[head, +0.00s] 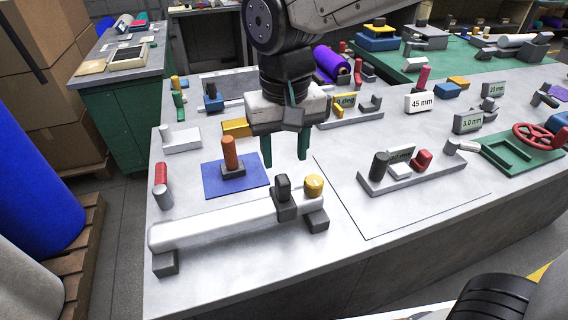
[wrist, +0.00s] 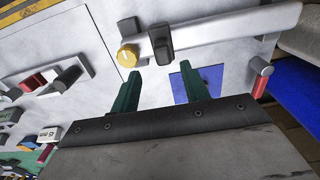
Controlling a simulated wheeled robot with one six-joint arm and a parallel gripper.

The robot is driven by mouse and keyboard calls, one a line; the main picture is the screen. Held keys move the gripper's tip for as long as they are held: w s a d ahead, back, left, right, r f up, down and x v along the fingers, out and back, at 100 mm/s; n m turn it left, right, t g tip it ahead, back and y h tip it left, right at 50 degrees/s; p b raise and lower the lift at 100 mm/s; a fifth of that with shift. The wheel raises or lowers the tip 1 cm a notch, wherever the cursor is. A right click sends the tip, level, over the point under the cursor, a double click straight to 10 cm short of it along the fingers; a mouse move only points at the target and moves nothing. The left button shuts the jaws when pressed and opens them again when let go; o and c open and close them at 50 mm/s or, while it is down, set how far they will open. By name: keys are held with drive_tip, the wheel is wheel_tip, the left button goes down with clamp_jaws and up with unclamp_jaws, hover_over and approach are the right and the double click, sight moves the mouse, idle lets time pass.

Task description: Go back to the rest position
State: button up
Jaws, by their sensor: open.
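My gripper (head: 285,162) hangs above the grey workbench (head: 300,262), its two green fingers spread apart with nothing between them. In the wrist view the fingers (wrist: 160,92) are also apart and empty. Just in front of it lies a long white bar (head: 215,222) with a black clamp block (head: 283,195) and a yellow knob (head: 314,185) at its right end. To its left, an orange cylinder (head: 230,153) stands upright on a dark base on a blue square (head: 218,186). In the wrist view the blue square (wrist: 180,88) is partly hidden behind one finger.
A fixture with a black cylinder (head: 379,166) and a red part (head: 421,160) stands to the right. A green plate with a red handwheel (head: 538,136) is farther right. A purple roll (head: 331,64) lies behind my arm. Bare bench lies at the front.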

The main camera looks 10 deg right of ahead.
drive_tip(key=shift+r, duration=0.25)
drive_tip(key=shift+s+d+f+n, duration=0.5)
drive_tip(key=shift+s+d, duration=0.05)
drive_tip(key=shift+s, duration=0.2)
drive_tip(key=s+d+m, duration=0.1)
drive_tip(key=s+d, duration=0.2)
drive_tip(key=d, duration=0.4)
drive_tip(key=s+d+r+m+t, duration=0.1)
drive_tip(key=s+d, duration=0.3)
drive_tip(key=d, duration=0.3)
drive_tip(key=s+d+r+m, duration=0.1)
drive_tip(key=s+d, duration=0.3)
drive_tip(key=d, duration=0.3)
drive_tip(key=shift+r+m, duration=0.2)
drive_tip(key=shift+m, duration=0.1)
